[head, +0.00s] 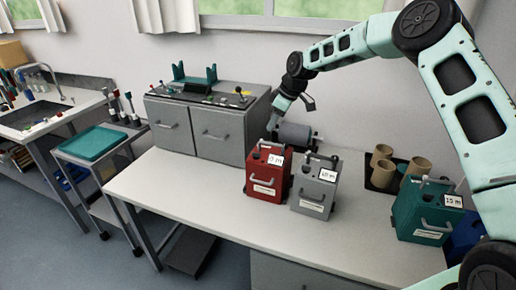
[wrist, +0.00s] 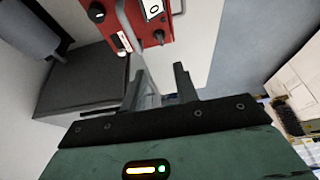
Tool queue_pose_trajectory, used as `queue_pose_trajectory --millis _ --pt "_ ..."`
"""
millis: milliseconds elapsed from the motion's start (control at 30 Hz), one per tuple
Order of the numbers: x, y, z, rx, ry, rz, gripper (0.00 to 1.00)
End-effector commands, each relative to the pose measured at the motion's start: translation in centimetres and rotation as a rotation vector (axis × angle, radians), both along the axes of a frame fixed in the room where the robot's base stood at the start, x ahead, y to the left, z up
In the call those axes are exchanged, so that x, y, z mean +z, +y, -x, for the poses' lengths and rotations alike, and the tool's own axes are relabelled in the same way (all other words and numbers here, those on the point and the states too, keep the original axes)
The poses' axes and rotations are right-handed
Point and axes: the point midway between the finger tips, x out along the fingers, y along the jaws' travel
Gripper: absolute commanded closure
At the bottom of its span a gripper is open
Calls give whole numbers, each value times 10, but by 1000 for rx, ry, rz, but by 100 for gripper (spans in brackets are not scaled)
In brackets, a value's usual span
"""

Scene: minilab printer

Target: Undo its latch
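No latch can be clearly made out in either view. My gripper (head: 273,124) hangs behind the red box, left of the roller. In the wrist view the two fingers (wrist: 159,85) are apart with nothing clearly held, and the red box is beyond them.
A grey drawer cabinet (head: 205,134) stands left of my gripper. A teal box (head: 426,215), a blue box and brown cups (head: 381,152) are on the right. The bench front (head: 200,195) is clear. A trolley and sink are far left.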

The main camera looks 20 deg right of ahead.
Motion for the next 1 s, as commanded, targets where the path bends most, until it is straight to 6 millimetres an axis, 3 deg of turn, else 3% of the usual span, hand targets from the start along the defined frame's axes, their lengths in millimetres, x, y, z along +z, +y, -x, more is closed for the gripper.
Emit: queue_pose_trajectory --millis 600,800,1000 --pt "-110 39 -26 1 4 1 70" --pt "-129 45 -31 0 1 0 70" --pt "-136 47 -33 0 1 1 70"
